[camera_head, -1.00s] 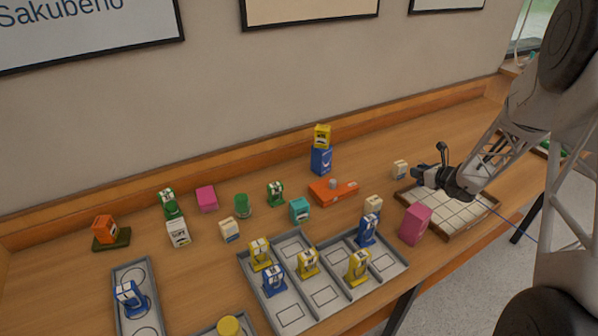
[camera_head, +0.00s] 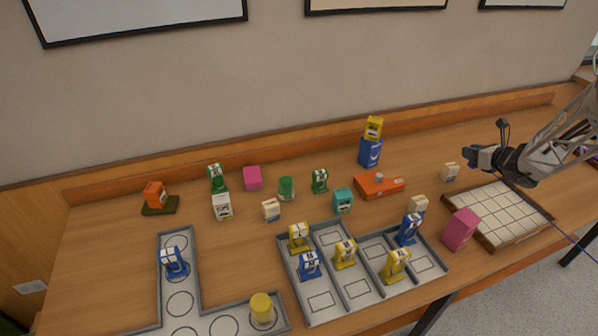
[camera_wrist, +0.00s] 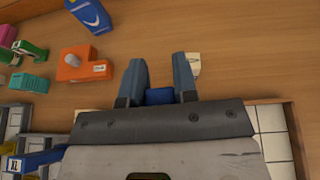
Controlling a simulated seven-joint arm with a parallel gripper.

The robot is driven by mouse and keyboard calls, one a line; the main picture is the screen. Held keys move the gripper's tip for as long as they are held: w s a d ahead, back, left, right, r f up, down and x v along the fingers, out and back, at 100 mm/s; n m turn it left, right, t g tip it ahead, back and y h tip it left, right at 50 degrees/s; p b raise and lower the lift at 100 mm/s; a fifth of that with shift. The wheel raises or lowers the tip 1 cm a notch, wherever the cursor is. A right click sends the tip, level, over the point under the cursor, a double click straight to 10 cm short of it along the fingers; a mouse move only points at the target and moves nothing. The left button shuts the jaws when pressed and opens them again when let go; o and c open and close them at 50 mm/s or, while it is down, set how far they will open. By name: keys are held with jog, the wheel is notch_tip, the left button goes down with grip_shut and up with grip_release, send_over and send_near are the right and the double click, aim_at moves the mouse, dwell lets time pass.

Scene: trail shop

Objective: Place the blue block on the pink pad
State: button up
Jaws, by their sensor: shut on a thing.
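My gripper (camera_head: 474,156) is at the right, above the table behind the gridded tray. In the wrist view its two blue-grey fingers (camera_wrist: 159,72) are shut on a small blue block (camera_wrist: 160,96). Only part of this block shows between the fingers; it cannot be made out in the head view. I cannot pick out a flat pink pad. The pink things in view are a small pink block (camera_head: 252,178) near the back wall and a larger pink box (camera_head: 461,230) at the front right, left of the gridded tray.
The gridded tray (camera_head: 530,232) is empty. A cream block (camera_head: 450,172) stands close to my gripper. An orange box (camera_head: 378,188), a blue box (camera_head: 370,152) with a yellow one on top, and grey compartment trays (camera_head: 437,258) with figures lie leftward. Bare wood shows at the back right.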

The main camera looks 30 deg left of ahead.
jog(key=s+a+n+g+y, duration=0.15)
jog(key=s+a, duration=0.35)
jog(key=a, duration=0.7)
jog(key=s+a+n+g+y, duration=0.15)
jog(key=s+a, duration=0.25)
jog(key=a, duration=0.7)
jog(key=s+a+n+g, duration=0.2)
jog(key=s+a, duration=0.3)
jog(key=a, duration=0.7)
jog(key=s+a+n+g, duration=0.4)
jog(key=s+a, duration=1.8)
jog(key=shift+y, duration=0.3)
jog(key=f, duration=0.5)
jog(key=shift+w+d, duration=0.2)
jog(key=shift+w, duration=0.15)
jog(key=w+a, duration=0.3)
jog(key=a, duration=0.1)
jog(key=w+a+f, duration=0.1)
jog(key=w+a, duration=0.6)
jog(key=a, duration=0.1)
jog(key=shift+w+f, duration=0.2)
jog(key=shift+w, duration=0.15)
